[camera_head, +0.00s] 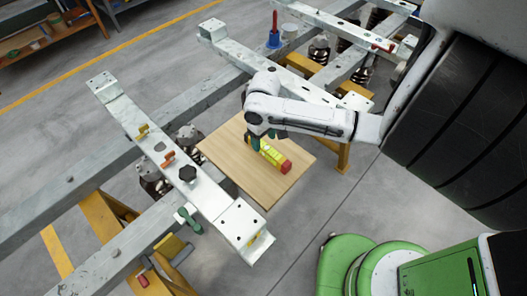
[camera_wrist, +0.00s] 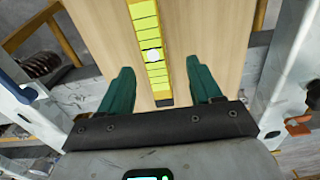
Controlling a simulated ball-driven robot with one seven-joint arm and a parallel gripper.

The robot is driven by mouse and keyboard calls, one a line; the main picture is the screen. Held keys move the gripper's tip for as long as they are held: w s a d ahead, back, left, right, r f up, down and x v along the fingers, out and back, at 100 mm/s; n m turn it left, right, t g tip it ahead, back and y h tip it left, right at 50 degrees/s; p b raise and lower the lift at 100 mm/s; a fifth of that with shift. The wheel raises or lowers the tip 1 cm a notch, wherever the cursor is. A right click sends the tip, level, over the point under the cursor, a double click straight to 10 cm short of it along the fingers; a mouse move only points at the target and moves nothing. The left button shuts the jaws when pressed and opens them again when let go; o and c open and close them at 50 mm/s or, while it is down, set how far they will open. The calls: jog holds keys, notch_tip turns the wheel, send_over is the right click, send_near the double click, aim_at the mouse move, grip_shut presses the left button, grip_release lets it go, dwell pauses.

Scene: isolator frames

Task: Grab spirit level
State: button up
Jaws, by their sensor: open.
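The spirit level (camera_head: 272,155) is yellow with a red end and lies on a wooden board (camera_head: 228,150). In the wrist view the spirit level (camera_wrist: 147,28) runs lengthwise up the picture, with a round white spot and a dark near end. My gripper (camera_wrist: 159,66) is open, with one green finger on each side of the level's near part and a visible gap on both sides. In the head view my gripper (camera_head: 256,140) is over the level's far end and hides part of it. Whether the fingers reach down to the level's height is unclear.
Grey metal isolator frames stand on both sides of the board. The left beam (camera_head: 205,193) carries a black knob (camera_head: 187,173) and orange and green clamps. A blue-and-red tool (camera_head: 274,32) stands behind. Grey floor (camera_head: 320,215) is clear in front of the board.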

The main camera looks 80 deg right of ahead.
aim_at(267, 148)
jog(key=shift+s+d+f, duration=0.1)
jog(key=shift+s+f, duration=0.05)
jog(key=shift+f, duration=0.85)
jog(key=shift+s+f, duration=0.2)
jog(key=shift+f, duration=0.75)
jog(key=shift+s+d+f, duration=0.1)
jog(key=shift+s+f, duration=0.05)
jog(key=shift+f, duration=0.85)
jog(key=shift+c, duration=0.2)
grip_shut()
jog(key=shift+r, duration=0.1)
